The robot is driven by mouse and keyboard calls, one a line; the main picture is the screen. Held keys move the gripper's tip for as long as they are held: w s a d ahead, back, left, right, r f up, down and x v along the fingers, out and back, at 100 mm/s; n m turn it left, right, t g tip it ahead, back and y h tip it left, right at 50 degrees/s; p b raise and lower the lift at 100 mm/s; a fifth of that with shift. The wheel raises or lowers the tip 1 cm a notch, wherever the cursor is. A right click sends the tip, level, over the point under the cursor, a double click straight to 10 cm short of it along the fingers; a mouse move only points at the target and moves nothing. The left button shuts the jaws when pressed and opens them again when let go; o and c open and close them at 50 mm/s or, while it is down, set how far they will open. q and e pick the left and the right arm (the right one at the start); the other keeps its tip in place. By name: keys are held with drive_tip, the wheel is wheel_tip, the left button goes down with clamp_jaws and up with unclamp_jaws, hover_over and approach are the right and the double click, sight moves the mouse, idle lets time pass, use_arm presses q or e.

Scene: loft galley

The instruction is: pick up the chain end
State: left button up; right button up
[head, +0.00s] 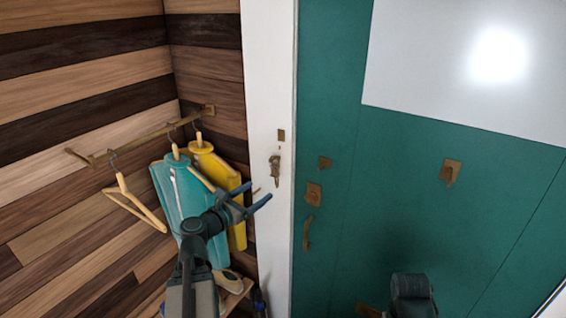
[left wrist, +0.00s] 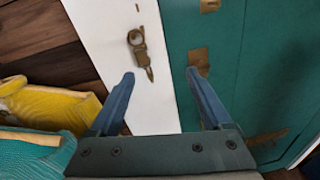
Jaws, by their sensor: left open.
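The chain end (head: 275,170) is a small bronze piece hanging against the white door post, below a small bronze plate (head: 281,135). In the left wrist view the chain end (left wrist: 139,52) shows a ring at the top and a narrow tip pointing down. My left gripper (head: 260,190) is open, with blue fingers, just below and left of the chain end in the head view. In the left wrist view the chain end is beyond the fingertips (left wrist: 160,74), nearer the left finger, apparently untouched. My right gripper is not in view.
The teal door (head: 400,220) carries bronze fittings, including a handle (head: 308,232) and a hook-like fitting (head: 450,172). Left of the post, a rail (head: 140,138) holds a bare hanger (head: 125,190), a teal garment (head: 170,195) and a yellow garment (head: 215,165), close beside my left arm.

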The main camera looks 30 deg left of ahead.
use_arm(q)
drive_tip(key=a+r+n+y, duration=0.2)
drive_tip(key=a, duration=0.1)
approach(276, 161)
drive_tip(key=shift+w+d+f+t, duration=0.15)
drive_tip(key=shift+w+f+t, duration=0.2)
drive_tip(key=shift+w, duration=0.25)
drive_tip(key=shift+w, duration=0.15)
drive_tip(key=w, duration=0.5)
clamp_jaws()
